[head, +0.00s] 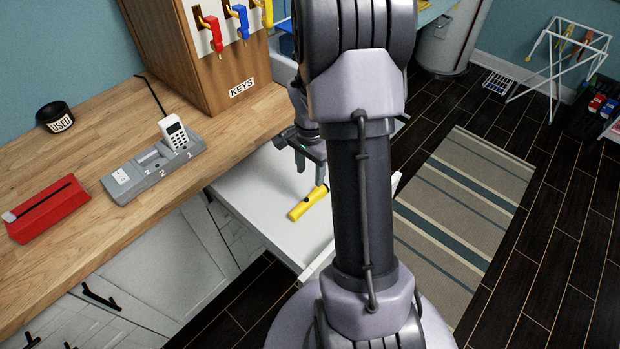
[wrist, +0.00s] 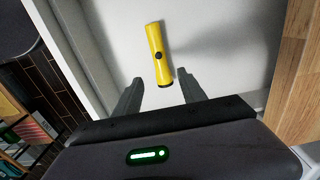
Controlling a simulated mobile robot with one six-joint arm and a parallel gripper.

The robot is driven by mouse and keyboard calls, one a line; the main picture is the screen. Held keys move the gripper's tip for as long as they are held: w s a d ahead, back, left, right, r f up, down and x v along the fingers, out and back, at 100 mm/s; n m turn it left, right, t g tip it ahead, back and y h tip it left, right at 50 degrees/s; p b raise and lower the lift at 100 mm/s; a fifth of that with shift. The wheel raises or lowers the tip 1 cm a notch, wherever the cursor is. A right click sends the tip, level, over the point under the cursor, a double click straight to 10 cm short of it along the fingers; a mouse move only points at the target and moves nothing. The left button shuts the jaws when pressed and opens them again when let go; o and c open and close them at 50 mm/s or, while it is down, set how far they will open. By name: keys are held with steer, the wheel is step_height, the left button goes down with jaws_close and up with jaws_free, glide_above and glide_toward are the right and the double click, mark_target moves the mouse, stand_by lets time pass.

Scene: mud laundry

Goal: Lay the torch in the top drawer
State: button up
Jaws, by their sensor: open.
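The yellow torch (head: 309,202) lies on the white floor of the pulled-out top drawer (head: 265,180). In the wrist view the torch (wrist: 158,52) lies ahead of my fingertips, with a dark button on its side and a dark end toward me. My gripper (head: 311,160) is over the drawer, near the torch's far end in the head view. Part of the drawer is hidden behind my arm in the head view.
The wooden counter (head: 110,150) borders the drawer on the left. On it stand a key cabinet (head: 220,60), a grey dock with a handset (head: 150,168), a red holder (head: 45,208) and a dark pot (head: 55,117). A striped rug (head: 465,200) lies on the floor at right.

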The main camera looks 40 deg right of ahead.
steer(key=s+a+r+n+t, duration=0.25)
steer(key=a+r+n, duration=0.35)
steer(key=a+r, duration=1.15)
steer(key=s+a+r+n+t+y, duration=0.2)
steer(key=s+a+r+n, duration=0.3)
steer(key=s+a, duration=0.5)
steer(key=shift+a+r+n+t, duration=0.35)
steer(key=shift+n+t, duration=0.3)
steer(key=shift+n, duration=0.15)
